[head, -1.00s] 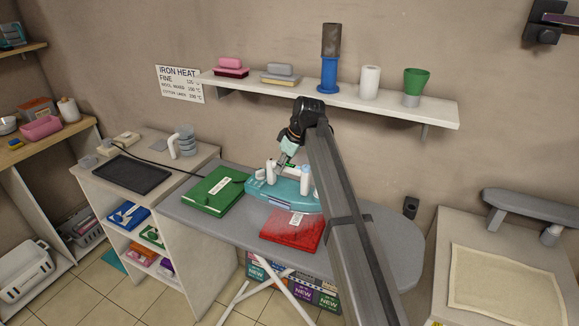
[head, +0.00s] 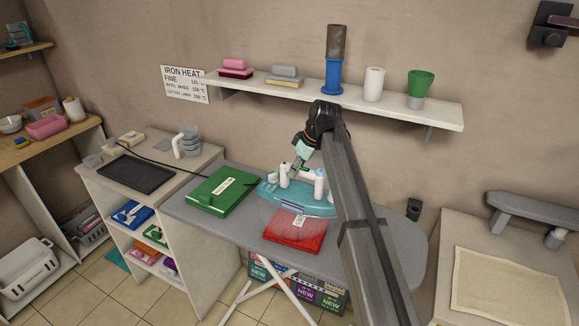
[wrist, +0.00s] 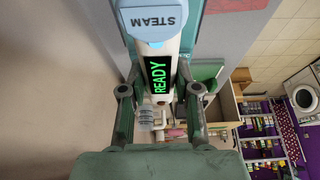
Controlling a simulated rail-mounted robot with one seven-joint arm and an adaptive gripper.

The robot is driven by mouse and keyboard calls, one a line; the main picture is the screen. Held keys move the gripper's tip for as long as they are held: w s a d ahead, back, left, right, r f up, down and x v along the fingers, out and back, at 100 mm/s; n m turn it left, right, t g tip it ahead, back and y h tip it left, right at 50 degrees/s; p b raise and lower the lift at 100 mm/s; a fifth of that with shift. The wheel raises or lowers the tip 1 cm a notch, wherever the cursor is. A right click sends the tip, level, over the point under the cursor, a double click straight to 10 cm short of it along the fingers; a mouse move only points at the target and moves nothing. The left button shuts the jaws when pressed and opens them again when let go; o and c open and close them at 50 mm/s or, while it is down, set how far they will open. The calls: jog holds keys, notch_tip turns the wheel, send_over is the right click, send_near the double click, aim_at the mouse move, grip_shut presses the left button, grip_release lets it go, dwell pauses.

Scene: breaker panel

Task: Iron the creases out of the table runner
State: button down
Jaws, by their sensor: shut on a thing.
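A teal iron (head: 298,199) with a white handle is over the grey ironing board (head: 392,262), at the back edge of a red folded cloth (head: 290,236). I cannot tell whether its sole touches the cloth. My gripper (head: 297,170) is shut on the iron's handle. In the wrist view the fingers of my gripper (wrist: 160,100) stand on both sides of the handle, and the iron's display (wrist: 159,75) reads READY in green beneath a blue STEAM cap (wrist: 155,18). A beige cloth (head: 510,285) lies flat on the right table; creases are too small to tell.
A green folded item (head: 223,190) lies left of the iron. A dark tray (head: 136,174) and a grey jug (head: 188,142) stand on the left cabinet. A grey padded sleeve board (head: 530,211) stands behind the beige cloth. A wall shelf (head: 400,110) hangs behind my arm.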

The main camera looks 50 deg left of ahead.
aim_at(286, 164)
jog(key=shift+w+d+f, duration=0.1)
jog(key=shift+w+d, duration=0.4)
jog(key=shift+d, duration=0.6)
jog(key=shift+w+d, duration=0.45)
jog(key=shift+d, duration=0.65)
jog(key=shift+w+d+f, duration=0.1)
jog(key=shift+w+d, duration=0.4)
jog(key=shift+d, duration=0.6)
jog(key=shift+s+a+r+p, duration=0.1)
jog(key=shift+s+a, duration=0.65)
jog(key=shift+a, duration=0.95)
jog(key=shift+s+a+r+p, duration=0.1)
jog(key=shift+s+a, duration=0.6)
jog(key=shift+a, duration=1)
jog(key=shift+s+a+r+p, duration=0.1)
jog(key=shift+s+a, duration=0.65)
jog(key=shift+a, duration=0.95)
jog(key=shift+d, duration=0.1)
jog(key=shift+w+d+f, duration=0.1)
jog(key=shift+w+d, duration=0.65)
jog(key=shift+d, duration=0.9)
jog(key=shift+w+d+f, duration=0.1)
jog(key=shift+w+d, duration=0.6)
jog(key=shift+d, duration=1)
jog(key=shift+w+d+f, duration=0.1)
jog(key=shift+w+d, duration=0.65)
jog(key=shift+d, duration=0.9)
jog(key=shift+r+p, duration=0.1)
jog(key=shift+p, duration=0.2)
